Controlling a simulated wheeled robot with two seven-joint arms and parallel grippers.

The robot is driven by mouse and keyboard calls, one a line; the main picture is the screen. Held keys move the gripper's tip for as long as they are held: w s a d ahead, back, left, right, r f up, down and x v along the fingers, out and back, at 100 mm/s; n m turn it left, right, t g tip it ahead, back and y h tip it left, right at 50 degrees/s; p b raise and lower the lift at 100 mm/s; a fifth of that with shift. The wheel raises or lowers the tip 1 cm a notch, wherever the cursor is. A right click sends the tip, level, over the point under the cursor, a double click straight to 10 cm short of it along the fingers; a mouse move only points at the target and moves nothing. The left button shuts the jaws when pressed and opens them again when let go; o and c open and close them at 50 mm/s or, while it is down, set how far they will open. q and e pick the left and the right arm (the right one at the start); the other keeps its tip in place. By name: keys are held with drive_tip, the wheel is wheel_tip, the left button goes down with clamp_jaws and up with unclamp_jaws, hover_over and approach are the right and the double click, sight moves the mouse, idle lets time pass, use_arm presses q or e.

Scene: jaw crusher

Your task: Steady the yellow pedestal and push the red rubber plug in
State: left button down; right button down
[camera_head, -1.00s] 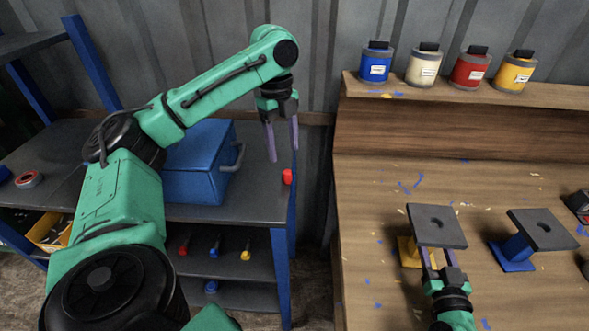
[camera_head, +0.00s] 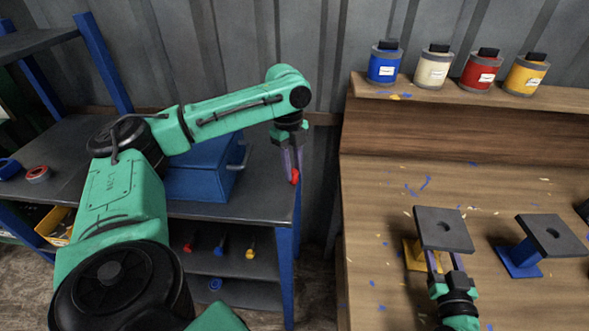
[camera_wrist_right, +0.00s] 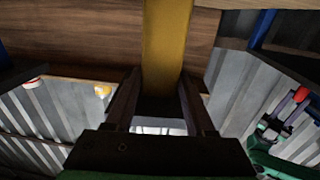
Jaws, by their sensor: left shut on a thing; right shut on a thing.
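The red rubber plug (camera_head: 295,176) is between the fingertips of my left gripper (camera_head: 291,168), which is shut on it at the right edge of the dark shelf unit. It also shows in the right wrist view (camera_wrist_right: 301,94). The yellow pedestal (camera_head: 412,252) stands on the wooden bench, with a dark square top plate (camera_head: 443,229) that has a small hole. My right gripper (camera_head: 445,264) is shut on the pedestal's yellow post (camera_wrist_right: 166,45), below the plate. The plate hides part of the post and fingertips in the head view.
A blue pedestal (camera_head: 521,257) with a similar holed plate stands to the right. Several paint pots, one blue (camera_head: 384,62), line the raised bench ledge (camera_head: 430,97). A blue toolbox (camera_head: 203,172) sits on the shelf unit behind my left arm. A gap separates shelf unit and bench.

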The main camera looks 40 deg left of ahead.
use_arm(q)
wheel_tip(320, 180, up, 10)
use_arm(e)
drive_tip(key=shift+d, duration=0.1)
use_arm(q)
drive_tip(key=n+t, duration=0.1)
drive_tip(key=n, duration=0.8)
hover_over(442, 231)
drive_tip(key=f, duration=1.1)
drive_tip(key=shift+s+a+f, duration=0.15)
drive_tip(key=shift+a+f, duration=0.1)
drive_tip(key=shift+f, duration=0.1)
drive_tip(key=c, duration=0.7)
unclamp_jaws()
